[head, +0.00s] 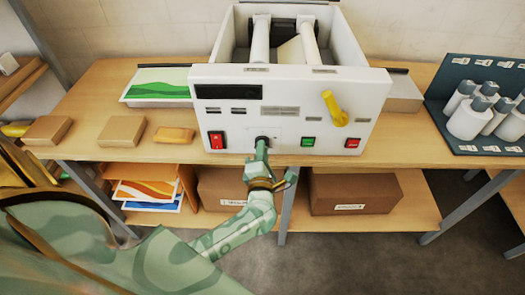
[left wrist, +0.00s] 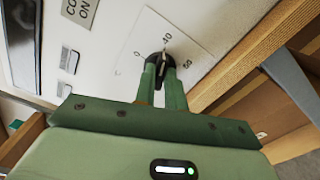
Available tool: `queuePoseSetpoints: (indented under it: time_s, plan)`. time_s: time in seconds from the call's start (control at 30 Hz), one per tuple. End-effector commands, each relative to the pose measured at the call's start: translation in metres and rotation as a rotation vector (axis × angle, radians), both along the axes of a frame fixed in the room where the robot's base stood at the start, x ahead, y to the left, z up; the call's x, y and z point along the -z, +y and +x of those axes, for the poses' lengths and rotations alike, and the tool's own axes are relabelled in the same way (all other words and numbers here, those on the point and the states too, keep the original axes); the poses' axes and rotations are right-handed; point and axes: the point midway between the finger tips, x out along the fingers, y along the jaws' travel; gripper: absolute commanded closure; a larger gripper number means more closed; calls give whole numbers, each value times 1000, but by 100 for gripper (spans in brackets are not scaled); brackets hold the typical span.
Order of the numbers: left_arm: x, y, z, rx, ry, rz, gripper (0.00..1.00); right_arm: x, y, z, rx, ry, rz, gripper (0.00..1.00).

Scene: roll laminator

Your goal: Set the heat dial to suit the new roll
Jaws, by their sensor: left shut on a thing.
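The laminator (head: 290,85) is a white box on the wooden table, with two rollers in its open top. Its heat dial (head: 262,140) is a small black knob low on the front panel. In the left wrist view the dial (left wrist: 160,66) sits on a white plate (left wrist: 185,35) marked 0, 40 and 55, and its pointer appears turned towards the 40. My left gripper (head: 261,150) is shut on the dial; its green fingers also show in the left wrist view (left wrist: 163,85), one on each side of the knob. My right gripper is not in view.
The panel also has a red switch (head: 216,140), a green button (head: 308,142), a red button (head: 352,143) and a yellow lever (head: 334,108).

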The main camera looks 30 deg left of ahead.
Motion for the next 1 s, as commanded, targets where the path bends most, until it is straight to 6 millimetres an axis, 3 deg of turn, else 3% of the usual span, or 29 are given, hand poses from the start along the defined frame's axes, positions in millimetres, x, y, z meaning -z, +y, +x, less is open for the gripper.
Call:
queuePoseSetpoints:
  time_s: [0.07, 0.1, 0.17, 0.43, 0.57, 1.0]
  plan:
    - [3, -1, -1, 1, 7, -2, 100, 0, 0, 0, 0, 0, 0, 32]
    - [3, -1, -1, 1, 7, -2, 77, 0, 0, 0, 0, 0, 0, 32]
    - [3, -1, -1, 0, 6, -2, 66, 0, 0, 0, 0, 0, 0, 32]
    - [1, -1, -1, 0, 4, 0, 66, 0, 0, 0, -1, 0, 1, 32]
    - [2, -6, -11, 1, 5, -2, 66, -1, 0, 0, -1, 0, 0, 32]
    - [3, -64, -105, 1, 8, -3, 66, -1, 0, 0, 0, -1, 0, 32]
